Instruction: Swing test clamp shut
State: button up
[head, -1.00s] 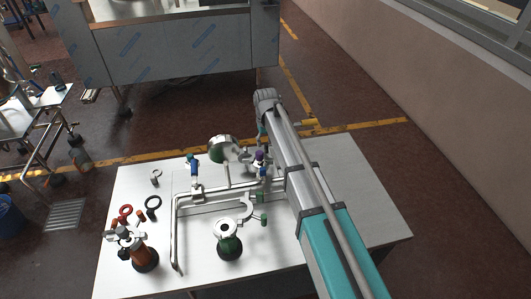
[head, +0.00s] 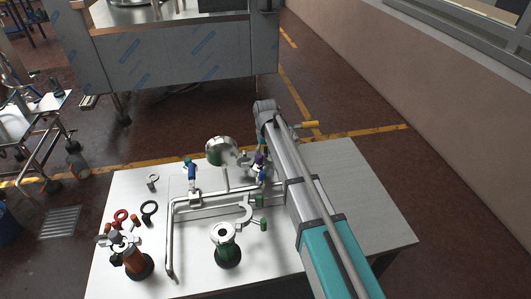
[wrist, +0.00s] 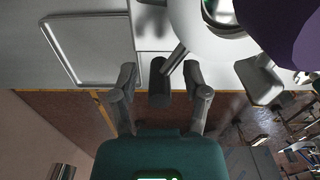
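In the head view a chrome pipe assembly (head: 205,201) stands on the white table. An open curved clamp jaw (head: 246,214) hangs by it, with green knobs beside it. A purple-topped fitting (head: 259,159) stands close to my arm; a large purple shape (wrist: 285,30) fills the wrist view's upper right. I cannot tell for certain which part is the test clamp. My gripper (wrist: 160,76) is hidden behind my arm in the head view. In the wrist view its fingers are open on either side of a dark cylindrical handle (wrist: 158,88) on a metal rod, with visible gaps.
The table's right side (head: 370,205) is clear. A steel cabinet (head: 165,50) stands beyond the table.

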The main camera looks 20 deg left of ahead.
grip_shut()
jog(key=shift+s, duration=0.1)
jog(key=shift+s+a+n, duration=0.35)
jog(key=shift+a+n, duration=0.05)
jog(key=shift+n, duration=0.6)
jog(key=shift+o, duration=0.4)
grip_release()
jog(key=shift+w, duration=0.1)
